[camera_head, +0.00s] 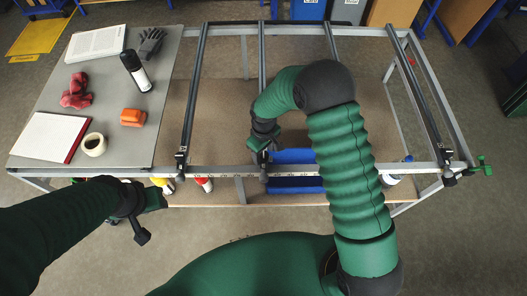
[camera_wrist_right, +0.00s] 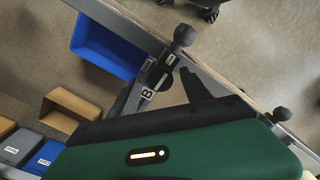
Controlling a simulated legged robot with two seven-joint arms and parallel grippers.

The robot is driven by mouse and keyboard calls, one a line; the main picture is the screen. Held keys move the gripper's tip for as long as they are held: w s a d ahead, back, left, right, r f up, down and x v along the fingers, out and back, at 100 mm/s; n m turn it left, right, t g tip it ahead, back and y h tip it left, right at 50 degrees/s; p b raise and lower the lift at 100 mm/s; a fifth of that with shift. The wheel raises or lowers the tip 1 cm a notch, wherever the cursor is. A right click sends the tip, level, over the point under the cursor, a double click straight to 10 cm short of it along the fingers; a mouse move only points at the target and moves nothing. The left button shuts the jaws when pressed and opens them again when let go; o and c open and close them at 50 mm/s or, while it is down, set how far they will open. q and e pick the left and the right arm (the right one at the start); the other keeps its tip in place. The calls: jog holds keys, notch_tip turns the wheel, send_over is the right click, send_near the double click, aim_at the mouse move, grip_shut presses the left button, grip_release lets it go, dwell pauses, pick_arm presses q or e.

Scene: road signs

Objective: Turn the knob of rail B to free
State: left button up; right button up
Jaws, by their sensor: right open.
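Rail B (camera_wrist_right: 132,104) is the dark bar with a white "B" label in the right wrist view. At its end on the front beam is a black ball-ended knob (camera_wrist_right: 184,36) on a short stem, with a small marking too small to read. My right gripper (camera_head: 264,142) is over the front end of this rail in the head view and hides part of it. In the wrist view a dark finger (camera_wrist_right: 208,88) lies beside the knob's stem; I cannot tell whether it touches. My right gripper is open.
Other dark rails (camera_head: 196,85) (camera_head: 420,95) cross the metal frame. A scale strip (camera_head: 222,174) runs along its front beam. A blue bin (camera_head: 293,184) sits below. A grey board (camera_head: 105,105) at left holds tools and papers. A green clamp (camera_head: 482,167) is at right.

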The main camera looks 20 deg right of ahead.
aim_at(264, 154)
jog(key=shift+r, duration=0.3)
notch_tip(264, 154, up, 16)
jog(key=b, duration=0.3)
jog(key=s+d+f+m+t+b, duration=0.1)
jog(key=s+d+f+m+b, duration=0.1)
jog(key=s+f, duration=0.3)
jog(key=s+d+f+m+t+b, duration=0.1)
jog(key=s+d+f+m+b, duration=0.2)
jog(key=s, duration=0.6)
notch_tip(264, 154, down, 3)
jog(key=m+b, duration=0.1)
jog(key=b, duration=0.1)
jog(key=shift+s+d+t+b, duration=0.15)
jog(key=shift+s+t+b, duration=0.15)
jog(key=shift+s, duration=0.1)
jog(key=shift+s, duration=0.15)
